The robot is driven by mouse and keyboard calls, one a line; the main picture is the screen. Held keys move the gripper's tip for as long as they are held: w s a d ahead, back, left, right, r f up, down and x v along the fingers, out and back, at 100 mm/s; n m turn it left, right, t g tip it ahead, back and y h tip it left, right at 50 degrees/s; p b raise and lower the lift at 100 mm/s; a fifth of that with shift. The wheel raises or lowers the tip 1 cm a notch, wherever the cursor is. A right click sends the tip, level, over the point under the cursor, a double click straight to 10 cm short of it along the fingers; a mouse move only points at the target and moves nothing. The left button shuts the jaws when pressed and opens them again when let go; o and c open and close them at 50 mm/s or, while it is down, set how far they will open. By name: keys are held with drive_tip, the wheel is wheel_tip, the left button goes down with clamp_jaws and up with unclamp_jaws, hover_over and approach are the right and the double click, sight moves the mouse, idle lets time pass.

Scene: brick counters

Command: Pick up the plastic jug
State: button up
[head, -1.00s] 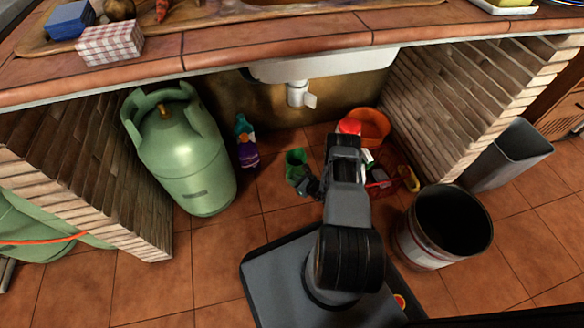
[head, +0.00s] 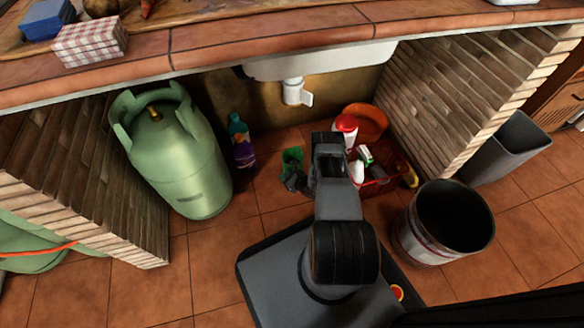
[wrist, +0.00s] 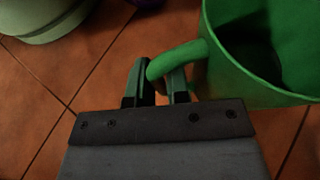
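The plastic jug is green with a wide round mouth and a curved handle. In the wrist view the jug (wrist: 255,75) fills the upper right, with its handle reaching left. My gripper (wrist: 158,80) has one finger on each side of the handle's outer end. The finger gap is about as wide as the handle, so I cannot tell whether the fingers press on it. In the head view the jug (head: 292,155) stands on the tiled floor under the counter, its lower part hidden by my gripper (head: 295,180).
A green gas cylinder (head: 178,155) and a purple bottle (head: 243,150) stand left of the jug. A red basket of bottles (head: 382,185), an orange bowl (head: 368,120) and a metal bin (head: 445,225) are to the right. The counter (head: 270,40) overhangs, with a drain pipe (head: 292,92).

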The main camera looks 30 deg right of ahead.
clamp_jaws()
drive_tip(key=shift+r, duration=0.1)
